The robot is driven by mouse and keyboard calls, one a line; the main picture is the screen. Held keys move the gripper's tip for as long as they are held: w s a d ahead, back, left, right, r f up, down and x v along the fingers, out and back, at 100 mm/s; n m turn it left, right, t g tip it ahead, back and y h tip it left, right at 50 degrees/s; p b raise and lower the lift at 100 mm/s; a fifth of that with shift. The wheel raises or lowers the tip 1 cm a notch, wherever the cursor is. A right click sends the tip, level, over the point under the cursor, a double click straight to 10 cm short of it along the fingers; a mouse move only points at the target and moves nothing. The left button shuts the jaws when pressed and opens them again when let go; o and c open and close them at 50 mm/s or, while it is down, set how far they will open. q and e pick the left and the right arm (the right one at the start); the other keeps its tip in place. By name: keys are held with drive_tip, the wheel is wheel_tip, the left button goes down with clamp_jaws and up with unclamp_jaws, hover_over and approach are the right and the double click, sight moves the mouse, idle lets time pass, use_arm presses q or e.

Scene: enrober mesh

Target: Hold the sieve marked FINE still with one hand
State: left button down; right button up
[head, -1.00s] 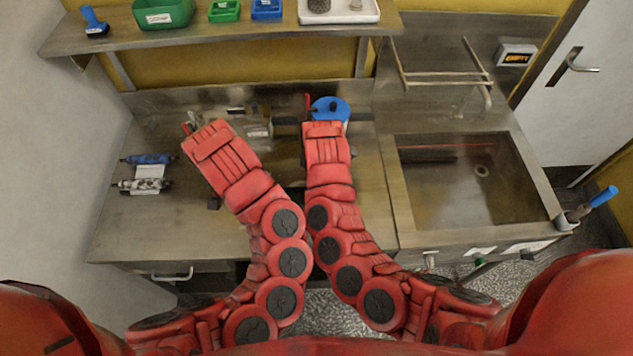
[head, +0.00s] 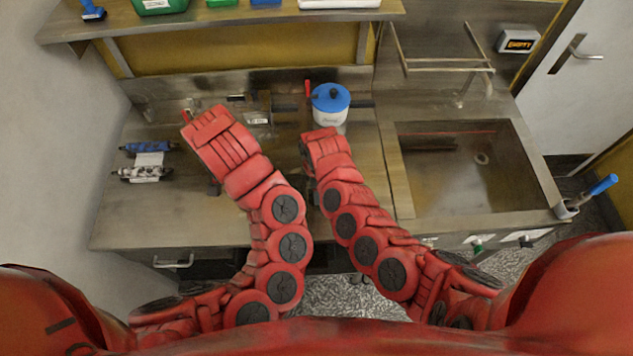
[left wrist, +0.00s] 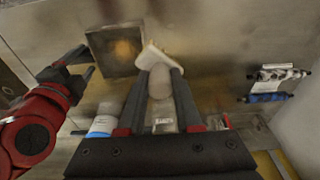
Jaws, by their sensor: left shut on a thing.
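No FINE marking is readable in either view. In the left wrist view a dark square frame with a brownish middle (left wrist: 115,48) lies on the bench; it may be a sieve, but I cannot tell. My left gripper (left wrist: 163,72) is shut on a pale object with a wider white end (left wrist: 153,57), beside that frame. My right gripper (left wrist: 84,62) has its fingers apart, close to the frame's left edge, with nothing visible between them. In the head view my arms hide the frame and most of both grippers.
A white pot with a blue lid (head: 331,103) stands at the bench's back. Two rollers, one blue (head: 147,147) and one patterned (head: 140,173), lie at the left. A sink (head: 470,170) is at the right. The left front of the bench (head: 130,220) is clear.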

drive_tip(key=shift+f, duration=0.4)
clamp_jaws()
idle(0.7)
